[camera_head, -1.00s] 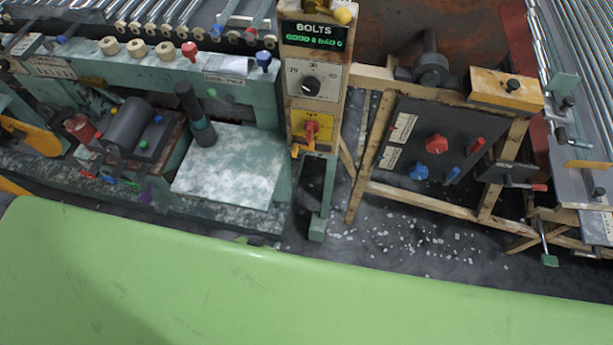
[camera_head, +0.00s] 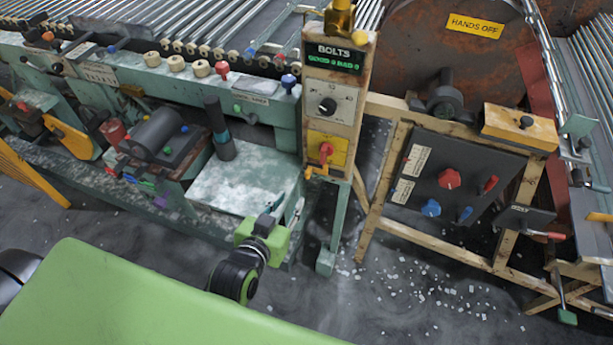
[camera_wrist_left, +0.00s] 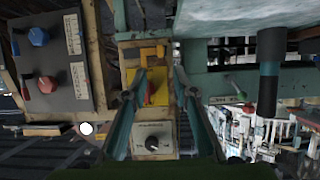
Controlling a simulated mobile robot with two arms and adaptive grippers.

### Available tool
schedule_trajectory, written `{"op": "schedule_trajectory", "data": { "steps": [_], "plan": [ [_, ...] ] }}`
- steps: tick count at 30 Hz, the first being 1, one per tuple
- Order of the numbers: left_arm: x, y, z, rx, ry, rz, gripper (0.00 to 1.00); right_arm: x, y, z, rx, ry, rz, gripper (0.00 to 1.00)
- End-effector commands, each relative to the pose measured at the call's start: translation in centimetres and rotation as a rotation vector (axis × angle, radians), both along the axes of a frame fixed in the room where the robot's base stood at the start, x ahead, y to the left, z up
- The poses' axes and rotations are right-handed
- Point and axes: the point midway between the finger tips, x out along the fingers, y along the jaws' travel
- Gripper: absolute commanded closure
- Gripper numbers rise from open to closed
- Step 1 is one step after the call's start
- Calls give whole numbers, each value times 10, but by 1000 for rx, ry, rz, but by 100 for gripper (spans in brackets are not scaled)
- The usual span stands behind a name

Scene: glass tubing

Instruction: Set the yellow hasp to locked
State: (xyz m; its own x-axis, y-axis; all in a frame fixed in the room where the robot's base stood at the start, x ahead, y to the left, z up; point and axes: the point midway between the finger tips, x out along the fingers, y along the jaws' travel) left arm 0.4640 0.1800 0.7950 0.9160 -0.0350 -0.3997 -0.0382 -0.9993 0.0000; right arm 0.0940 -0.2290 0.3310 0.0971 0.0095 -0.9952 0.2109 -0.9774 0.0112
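The yellow hasp (camera_head: 316,171) sits at the lower edge of a yellow panel (camera_head: 339,147) with a red knob (camera_head: 326,150), on the front of the BOLTS post. In the left wrist view the post appears inverted, with the hasp (camera_wrist_left: 161,77) near the red knob (camera_wrist_left: 151,92). My left gripper (camera_head: 286,208) is below and left of the hasp in the head view. In the left wrist view its two teal fingers (camera_wrist_left: 161,76) are spread wide with nothing between them, and the panel lies beyond. I cannot tell the hasp's exact setting. My right gripper is not in view.
A dial (camera_head: 327,106) is above the yellow panel. A green table (camera_head: 240,186) and a dark upright handle (camera_head: 218,128) stand left of the post. A dark board (camera_head: 455,178) with red and blue knobs is at right. Floor with scattered white bits lies in front.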

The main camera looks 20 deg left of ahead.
Motion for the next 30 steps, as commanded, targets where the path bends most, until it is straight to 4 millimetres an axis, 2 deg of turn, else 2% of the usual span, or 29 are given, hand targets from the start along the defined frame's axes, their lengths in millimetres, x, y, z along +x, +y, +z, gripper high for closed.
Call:
{"op": "schedule_trajectory", "data": {
  "steps": [3, 8, 21, 30],
  "plan": [
    [7, 0, 2, -1, -21, 5, 74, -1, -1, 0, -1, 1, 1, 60],
    [27, 0, -5, -1, -22, 4, 74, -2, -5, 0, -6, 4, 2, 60],
    [108, -3, -39, -2, -19, 4, 74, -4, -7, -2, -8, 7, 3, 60],
    [129, -4, -49, -2, -19, 5, 74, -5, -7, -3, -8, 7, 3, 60]
  ]
}}
